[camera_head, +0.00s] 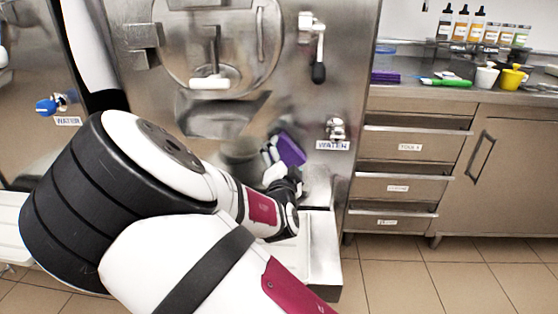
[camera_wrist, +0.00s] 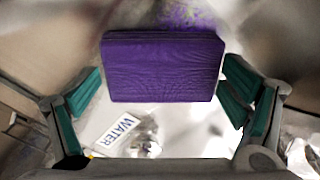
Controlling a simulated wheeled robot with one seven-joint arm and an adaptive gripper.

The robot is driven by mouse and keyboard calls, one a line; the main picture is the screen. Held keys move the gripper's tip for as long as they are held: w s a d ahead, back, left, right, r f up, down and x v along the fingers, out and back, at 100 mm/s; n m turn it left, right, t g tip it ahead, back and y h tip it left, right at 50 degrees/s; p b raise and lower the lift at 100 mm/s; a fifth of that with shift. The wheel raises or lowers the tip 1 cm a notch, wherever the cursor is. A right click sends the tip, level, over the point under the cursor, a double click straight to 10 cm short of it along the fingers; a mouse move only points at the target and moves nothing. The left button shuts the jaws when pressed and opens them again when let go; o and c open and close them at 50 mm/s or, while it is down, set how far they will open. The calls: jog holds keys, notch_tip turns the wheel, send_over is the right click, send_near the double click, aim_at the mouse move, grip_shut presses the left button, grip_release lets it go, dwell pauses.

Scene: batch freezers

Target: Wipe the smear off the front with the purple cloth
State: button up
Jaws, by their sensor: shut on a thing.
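The purple cloth (camera_head: 291,150) is a folded pad held in my gripper (camera_head: 280,162), close to the steel front (camera_head: 345,60) of the freezer, left of the WATER label. In the wrist view the cloth (camera_wrist: 163,70) sits between the two teal-padded fingers, which are shut on it. Whether it touches the steel I cannot tell. A purple speckled patch (camera_wrist: 190,15) shows on the steel just beyond the cloth's upper edge; smear or reflection, I cannot tell. In the head view I cannot make out a smear; my arm hides part of the front.
A water tap (camera_head: 336,128) sticks out right of the cloth, above the WATER label (camera_head: 333,145). A black-knobbed lever (camera_head: 318,70) hangs higher up. Another purple item (camera_head: 385,77) lies on the right counter with bottles and cups.

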aim_at(299, 157)
jog(key=shift+s+d+b, duration=0.1)
jog(key=shift+d+b, duration=0.5)
jog(key=shift+d, duration=1.35)
jog(key=shift+a, duration=0.1)
jog(key=shift+c, duration=0.5)
jog(key=shift+w+a+r+b, duration=0.15)
jog(key=shift+a+b, duration=0.35)
jog(key=shift+a, duration=2.15)
jog(key=shift+w+a+f+b, duration=0.1)
jog(key=shift+a+b, duration=0.35)
jog(key=shift+a, duration=2.2)
jog(key=s, duration=0.6)
jog(key=shift+s+a+b, duration=0.1)
jog(key=shift+s+b, duration=0.05)
jog(key=shift+b, duration=0.15)
jog(key=s, duration=0.2)
jog(key=shift+s, duration=0.4)
